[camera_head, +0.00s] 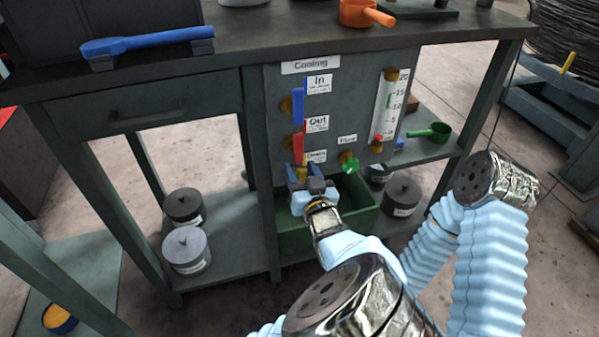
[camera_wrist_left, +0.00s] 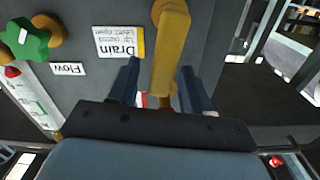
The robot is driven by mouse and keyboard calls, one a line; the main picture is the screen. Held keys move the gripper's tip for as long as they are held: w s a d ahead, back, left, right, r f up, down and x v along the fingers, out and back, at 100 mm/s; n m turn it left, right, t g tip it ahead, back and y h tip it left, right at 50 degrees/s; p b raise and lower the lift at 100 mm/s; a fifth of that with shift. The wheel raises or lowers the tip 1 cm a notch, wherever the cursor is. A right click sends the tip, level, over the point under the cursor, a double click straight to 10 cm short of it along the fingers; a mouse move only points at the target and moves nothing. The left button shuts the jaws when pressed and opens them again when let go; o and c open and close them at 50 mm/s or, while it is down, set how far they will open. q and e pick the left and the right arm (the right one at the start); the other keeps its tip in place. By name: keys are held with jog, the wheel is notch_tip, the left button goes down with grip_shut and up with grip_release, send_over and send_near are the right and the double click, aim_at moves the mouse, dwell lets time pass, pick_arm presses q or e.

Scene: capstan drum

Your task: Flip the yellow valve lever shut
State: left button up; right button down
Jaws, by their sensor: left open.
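The yellow valve lever (camera_wrist_left: 171,48) shows large in the left wrist view, beside the white Drain label (camera_wrist_left: 117,41). It runs from a brass fitting at the top edge down between my fingers. My left gripper (camera_wrist_left: 160,88) is open, with one finger on each side of the lever. I cannot tell whether either finger touches it. In the head view my left gripper (camera_head: 311,182) is at the low part of the grey valve panel (camera_head: 345,110), just under the Drain label (camera_head: 316,156), and mostly hides the yellow lever (camera_head: 302,174). My right gripper is not in view.
A blue lever (camera_head: 297,106) and a red lever (camera_head: 298,147) hang above the yellow one. A green flow knob (camera_head: 349,164) and a sight gauge (camera_head: 388,106) are to the right.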

pick_arm(q)
jog(key=shift+x, duration=0.8)
grip_shut()
jog(key=shift+s+a+f+n+b, duration=0.15)
jog(key=shift+a+n+b, duration=0.15)
jog(key=shift+n+b, duration=0.4)
jog(key=shift+a+n, duration=0.1)
jog(key=shift+n, duration=0.2)
grip_release()
jog(key=shift+s, duration=0.1)
